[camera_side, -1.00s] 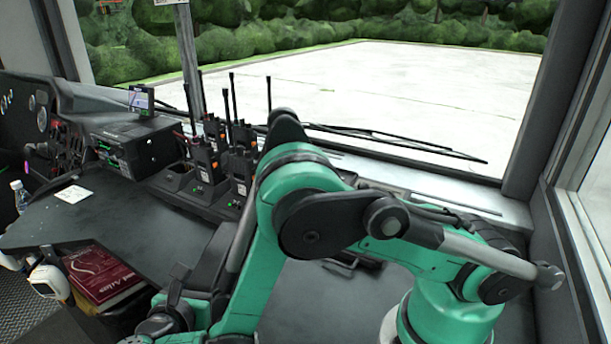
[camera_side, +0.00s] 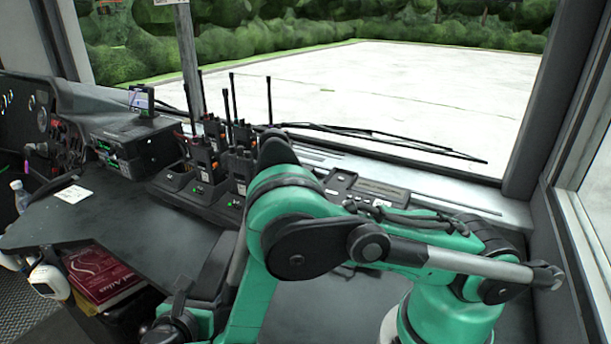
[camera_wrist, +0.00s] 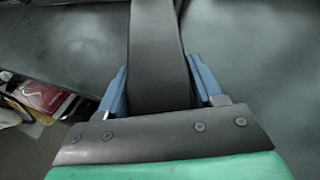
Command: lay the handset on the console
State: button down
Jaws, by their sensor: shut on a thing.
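In the wrist view, a long, smooth dark bar, which I take for the handset (camera_wrist: 156,42), runs up out of the picture between the blue fingers of my gripper (camera_wrist: 162,82). The fingers are shut on its two sides. Its far end is cut off by the top edge. In the side view, the console (camera_side: 372,190), a dark low unit with a light keypad at its left, lies on the ledge under the windscreen, behind my arm. Its front is partly covered by my arm. My fingers cannot be made out in the side view.
Several handheld radios with tall antennas stand in a charger (camera_side: 203,192) left of my arm. A radio stack (camera_side: 135,150) with a small screen is farther left. A white paper (camera_side: 73,194) lies on the desk (camera_side: 120,225). Red books (camera_side: 100,278) sit below its front edge.

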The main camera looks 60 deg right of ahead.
jog(key=shift+f, duration=0.25)
jog(key=shift+c, duration=0.2)
grip_release()
